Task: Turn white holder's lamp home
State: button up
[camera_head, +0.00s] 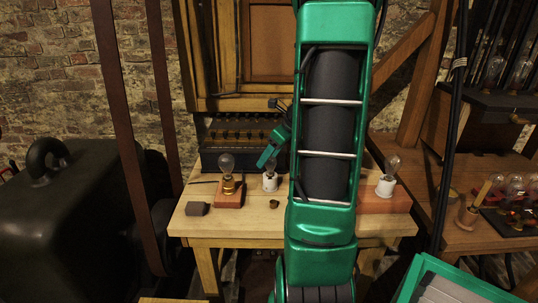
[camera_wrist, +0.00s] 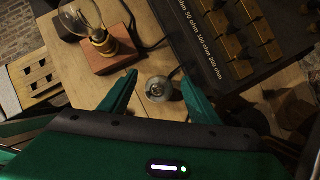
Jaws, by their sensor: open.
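A small white holder (camera_head: 270,184) stands on the wooden table, with a clear glass lamp (camera_head: 269,166) upright in it. In the wrist view this lamp (camera_wrist: 158,88) shows from above, between the fingertips, with a gap on each side. My gripper (camera_head: 268,158) is open just above the lamp; its two green fingers also show in the wrist view (camera_wrist: 160,76). Whether the lamp is fully seated cannot be told. A second white holder (camera_head: 384,187) with a clear bulb (camera_head: 393,164) stands on a wooden base at the right, away from my gripper.
A brass holder with a bulb (camera_head: 227,166) on a wooden block (camera_wrist: 112,54) stands close left. A black resistance box (camera_head: 240,134) with brass bars stands behind. A dark block (camera_head: 197,209) and a small brass piece (camera_head: 274,204) lie on the table (camera_head: 240,225).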

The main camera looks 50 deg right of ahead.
jog(key=c, duration=1.3)
jog(key=shift+o, duration=0.2)
jog(key=m+h, duration=0.2)
jog(key=m, duration=0.1)
jog(key=shift+a+m, duration=0.1)
jog(key=shift+m, duration=0.3)
jog(key=shift+d+m+g+h, duration=0.25)
jog(key=shift+m+h, duration=0.45)
jog(key=shift+m, duration=0.6)
jog(key=o, duration=1.3)
jog(key=shift+c, duration=0.2)
